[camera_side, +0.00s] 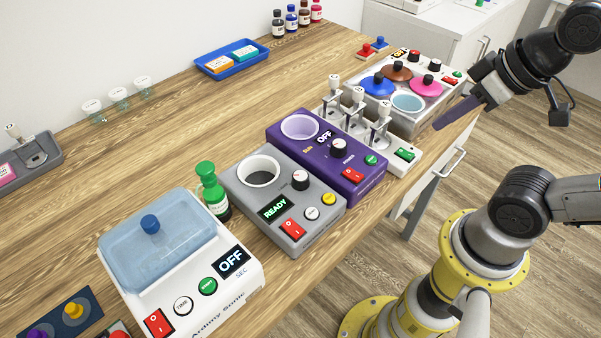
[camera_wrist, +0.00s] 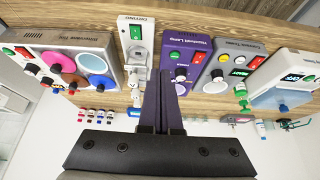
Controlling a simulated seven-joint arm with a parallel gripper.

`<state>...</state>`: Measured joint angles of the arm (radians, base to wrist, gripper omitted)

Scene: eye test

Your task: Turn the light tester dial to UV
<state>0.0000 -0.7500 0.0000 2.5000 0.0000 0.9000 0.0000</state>
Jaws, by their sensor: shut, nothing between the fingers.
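The likely light tester is a grey box (camera_side: 322,213) with a round well, a READY display (camera_side: 275,207) and a white-topped dial (camera_side: 301,180). The dial's setting is too small to read. In the wrist view the grey box (camera_wrist: 228,57) has lettering that seems to end in "Tester", and its dark dial (camera_wrist: 217,74) faces me. My gripper (camera_side: 437,126) is shut and empty, at the table edge by the hot-plate-like unit, well right of the grey box. In the wrist view its fingertips (camera_wrist: 164,72) overlap the gap between the drying unit and purple lamp.
A purple lamp box (camera_side: 370,187) showing OFF stands just right of the grey box. A green bottle (camera_side: 210,185) and a white cleaner with a blue lid (camera_side: 230,296) stand left. A unit with coloured lids (camera_side: 437,108) is near my gripper.

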